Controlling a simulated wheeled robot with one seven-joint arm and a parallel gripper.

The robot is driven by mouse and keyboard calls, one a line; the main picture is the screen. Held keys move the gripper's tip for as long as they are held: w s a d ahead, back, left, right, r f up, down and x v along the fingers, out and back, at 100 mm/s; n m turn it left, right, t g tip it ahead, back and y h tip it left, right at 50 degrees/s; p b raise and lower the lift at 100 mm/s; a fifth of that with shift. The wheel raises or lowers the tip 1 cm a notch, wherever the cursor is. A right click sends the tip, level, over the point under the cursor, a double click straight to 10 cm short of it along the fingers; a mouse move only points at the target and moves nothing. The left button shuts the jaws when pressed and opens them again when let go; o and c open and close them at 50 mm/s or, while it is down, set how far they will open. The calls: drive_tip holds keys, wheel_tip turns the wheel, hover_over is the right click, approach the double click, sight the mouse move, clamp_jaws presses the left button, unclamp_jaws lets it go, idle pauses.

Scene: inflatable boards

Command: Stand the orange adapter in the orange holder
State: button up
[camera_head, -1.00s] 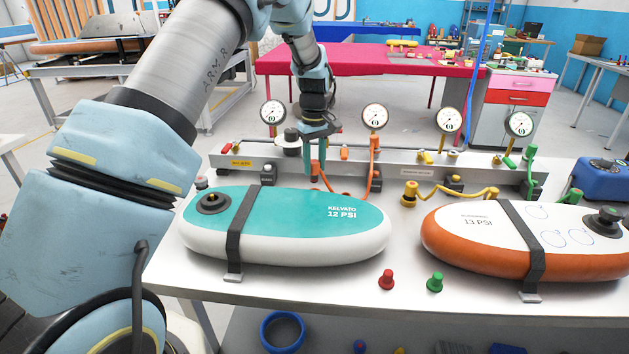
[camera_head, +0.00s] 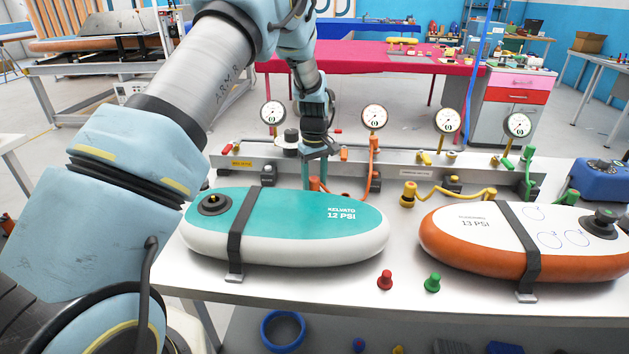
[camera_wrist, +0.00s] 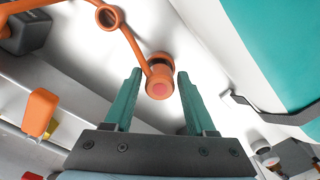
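The orange adapter (camera_wrist: 160,78) shows in the wrist view as a short round plug with a dark band, on the white table and joined to an orange hose. My gripper (camera_wrist: 160,75) is open, with one green finger on each side of the adapter and gaps visible. In the head view my gripper (camera_head: 308,182) is low behind the teal board, and the adapter (camera_head: 315,184) shows partly beside it. A dark block (camera_head: 375,185) with orange fittings stands at the rail; I cannot tell whether it is the orange holder.
The teal board (camera_head: 320,215) lies strapped in front of my gripper. The grey rail (camera_head: 320,160) with gauges and an orange lever (camera_head: 343,154) runs behind. A yellow hose fitting (camera_head: 408,195) and an orange-sided board (camera_head: 470,255) are to the right.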

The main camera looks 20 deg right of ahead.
sight(314, 179)
drive_tip(key=shift+o, duration=0.9)
wheel_tip(314, 179, up, 12)
drive_tip(key=b, duration=0.3)
drive_tip(key=s+a+r, duration=0.2)
drive_tip(key=a, duration=1.7)
drive_tip(key=s+a+f+m+t, duration=0.1)
drive_tip(key=s+a+f+m, duration=0.1)
drive_tip(key=s+a, duration=1.2)
drive_tip(key=a, duration=0.3)
drive_tip(key=shift+s+a+m+t, duration=0.25)
drive_tip(key=shift+s+m+t, duration=0.05)
drive_tip(key=shift+c, duration=0.2)
